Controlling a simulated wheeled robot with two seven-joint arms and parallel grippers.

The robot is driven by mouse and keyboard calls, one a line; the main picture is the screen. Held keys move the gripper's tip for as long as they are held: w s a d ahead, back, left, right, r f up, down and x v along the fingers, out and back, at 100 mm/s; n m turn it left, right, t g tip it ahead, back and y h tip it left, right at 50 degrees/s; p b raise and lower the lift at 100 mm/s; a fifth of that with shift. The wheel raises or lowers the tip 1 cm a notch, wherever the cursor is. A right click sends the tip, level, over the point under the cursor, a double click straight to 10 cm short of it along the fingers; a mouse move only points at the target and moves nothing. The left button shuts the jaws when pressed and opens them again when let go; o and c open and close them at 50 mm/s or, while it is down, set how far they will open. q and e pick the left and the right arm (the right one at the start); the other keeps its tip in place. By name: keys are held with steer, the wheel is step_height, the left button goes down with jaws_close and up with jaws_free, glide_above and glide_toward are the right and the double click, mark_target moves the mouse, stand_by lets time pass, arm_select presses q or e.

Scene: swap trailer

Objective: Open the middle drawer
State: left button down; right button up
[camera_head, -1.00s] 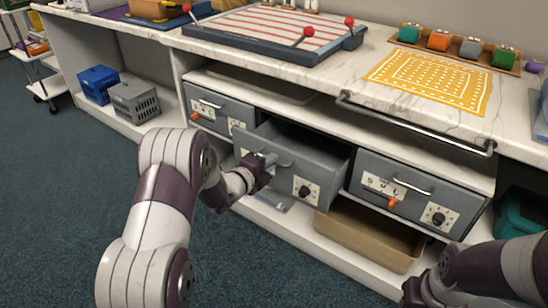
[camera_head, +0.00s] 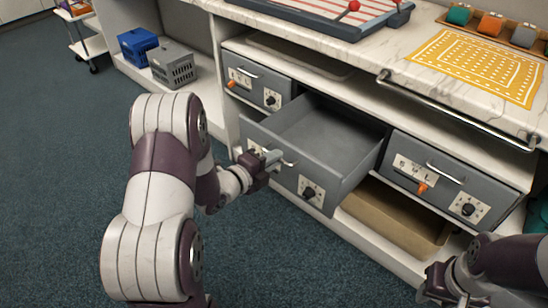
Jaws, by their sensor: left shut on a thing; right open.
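The middle drawer (camera_head: 336,172) is grey and pulled well out from the cabinet, and its visible inside looks empty. Its front has a silver bar handle, a panel at the left partly hidden by my gripper, and a black knob (camera_head: 309,193). My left gripper (camera_head: 272,160) is shut on the drawer handle (camera_head: 288,163). My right gripper (camera_head: 432,292) is at the bottom right, open, away from the drawers.
A shut left drawer (camera_head: 257,80) and a shut right drawer (camera_head: 450,178) flank it. A tan bin (camera_head: 398,217) sits on the shelf below. A metal rail (camera_head: 455,112) runs along the counter edge. Blue and grey baskets (camera_head: 172,62) stand at the left. Open floor lies in front.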

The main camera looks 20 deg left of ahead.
arm_select(q)
steer(key=c, duration=1.2)
jaws_free()
steer(key=p+v, duration=0.3)
steer(key=v, duration=0.9)
steer(key=shift+s, duration=0.3)
